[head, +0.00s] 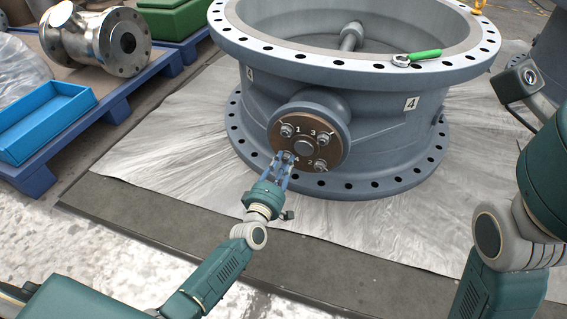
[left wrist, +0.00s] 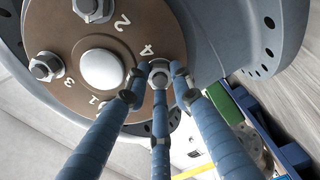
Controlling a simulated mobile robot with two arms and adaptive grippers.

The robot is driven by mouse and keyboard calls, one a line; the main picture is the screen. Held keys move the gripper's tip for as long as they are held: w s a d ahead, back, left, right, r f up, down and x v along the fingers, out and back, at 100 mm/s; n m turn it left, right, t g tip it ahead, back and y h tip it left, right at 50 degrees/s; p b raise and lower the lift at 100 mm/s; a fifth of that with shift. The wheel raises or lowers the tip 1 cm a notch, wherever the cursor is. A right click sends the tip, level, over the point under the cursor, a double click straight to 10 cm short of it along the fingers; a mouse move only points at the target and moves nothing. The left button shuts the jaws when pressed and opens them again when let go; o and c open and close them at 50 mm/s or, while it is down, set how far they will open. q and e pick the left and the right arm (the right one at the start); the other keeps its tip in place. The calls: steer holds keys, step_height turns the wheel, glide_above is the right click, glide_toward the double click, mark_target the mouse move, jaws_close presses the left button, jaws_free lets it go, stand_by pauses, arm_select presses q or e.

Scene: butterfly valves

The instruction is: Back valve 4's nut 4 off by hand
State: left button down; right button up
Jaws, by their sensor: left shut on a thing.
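Valve 4 (head: 375,117) is a large grey-blue flanged body with "4" labels, standing upright on the sheet. Its round brown cover plate (head: 304,147) carries nuts numbered 1 to 4. My left gripper (head: 287,160) reaches the lower-left of the plate. In the left wrist view, the fingers of the left gripper (left wrist: 159,78) are closed around nut 4 (left wrist: 160,66), beside the number 4. The fingers partly hide this nut. Nut 2 (left wrist: 91,9) and nut 3 (left wrist: 45,66) sit on the plate, clear of the fingers. My right arm shows at the right, its gripper out of view.
A green-handled wrench (head: 420,56) lies on the valve's top flange. A blue tray (head: 45,120) and a steel valve (head: 97,42) stand on blue pallets at the left. The wrinkled sheet (head: 170,160) left of the valve is clear.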

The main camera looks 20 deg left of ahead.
arm_select(q)
steer(key=c, duration=1.5)
jaws_free()
steer(key=shift+s+d+f, duration=0.15)
steer(key=shift+d+f, duration=0.05)
steer(key=shift+r, duration=0.1)
steer(key=shift+a, duration=0.1)
steer(key=s, duration=1.2)
steer(key=shift+a, duration=0.2)
